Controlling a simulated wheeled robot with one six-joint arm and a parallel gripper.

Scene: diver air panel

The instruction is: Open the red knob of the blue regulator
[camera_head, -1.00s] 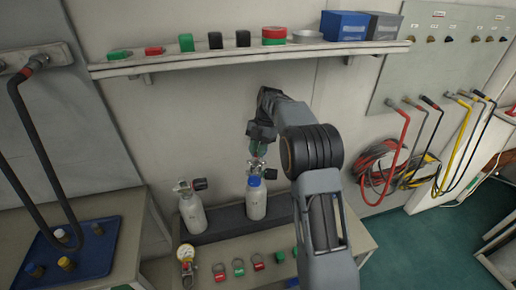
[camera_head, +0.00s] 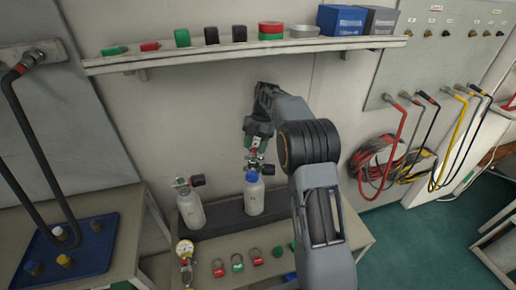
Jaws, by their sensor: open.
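The blue regulator is on a pale grey cylinder (camera_head: 254,200) with a blue collar (camera_head: 252,177), standing upright against the wall. Metal valve parts and a black knob (camera_head: 268,169) show above the collar. A small red part (camera_head: 253,152), which looks like the red knob, shows at my fingertips and is partly hidden by them. My gripper (camera_head: 255,150) is open and points down over the top of this regulator, with its fingers around or just beside the red part. I cannot tell whether they touch it.
A second pale cylinder (camera_head: 191,210) with a black knob stands close on the left. A gauge (camera_head: 185,248) and several coloured rings lie on the bench in front. A shelf (camera_head: 240,54) with caps and boxes runs above my arm. Coloured hoses (camera_head: 395,150) hang at the right.

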